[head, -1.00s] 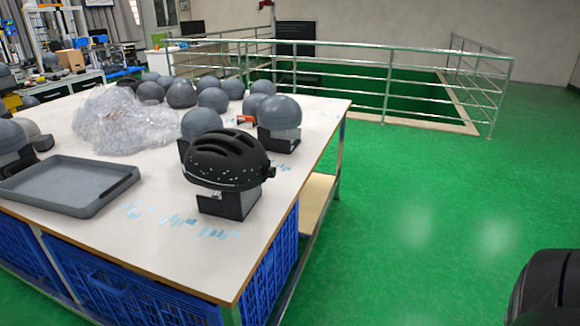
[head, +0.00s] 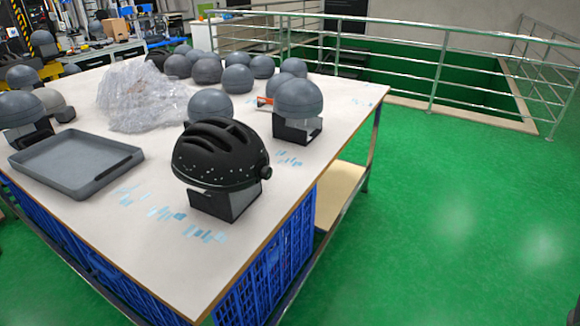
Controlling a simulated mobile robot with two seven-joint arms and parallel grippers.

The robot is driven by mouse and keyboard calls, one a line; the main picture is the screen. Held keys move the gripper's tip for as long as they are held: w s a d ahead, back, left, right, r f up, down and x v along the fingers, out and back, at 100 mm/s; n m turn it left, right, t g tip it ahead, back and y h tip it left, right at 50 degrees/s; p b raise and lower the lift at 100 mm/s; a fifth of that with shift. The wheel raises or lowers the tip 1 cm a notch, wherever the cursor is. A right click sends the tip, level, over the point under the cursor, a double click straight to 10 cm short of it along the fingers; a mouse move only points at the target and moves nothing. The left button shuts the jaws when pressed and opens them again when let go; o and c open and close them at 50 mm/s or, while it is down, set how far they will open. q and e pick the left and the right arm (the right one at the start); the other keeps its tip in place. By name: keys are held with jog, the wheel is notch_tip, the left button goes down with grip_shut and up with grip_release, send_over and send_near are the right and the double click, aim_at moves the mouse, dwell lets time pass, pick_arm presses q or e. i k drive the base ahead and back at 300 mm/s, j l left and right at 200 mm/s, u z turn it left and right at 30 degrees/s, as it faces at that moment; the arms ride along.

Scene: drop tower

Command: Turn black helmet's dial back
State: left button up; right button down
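The black helmet (head: 216,152) sits on a dark block-shaped stand (head: 222,203) near the right edge of the white table (head: 160,258). It has raised ribs on top and small light specks along its lower side. A small round black knob, which looks like the dial (head: 266,172), sticks out at the helmet's right end. Neither of my grippers is in view, and nothing touches the helmet.
A grey tray (head: 75,160) lies left of the helmet. Crumpled clear plastic (head: 140,95) and several grey domes, one on a stand (head: 298,105), are behind it. Blue crates (head: 265,275) sit under the table. Green floor (head: 450,230) is open at right, before a railing (head: 440,65).

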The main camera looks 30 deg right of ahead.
aim_at(266, 173)
jog(key=i+l, duration=0.1)
jog(key=l, duration=0.5)
jog(key=i+l, duration=0.1)
jog(key=l, duration=0.5)
jog(key=i+l, duration=0.1)
jog(key=l, duration=0.5)
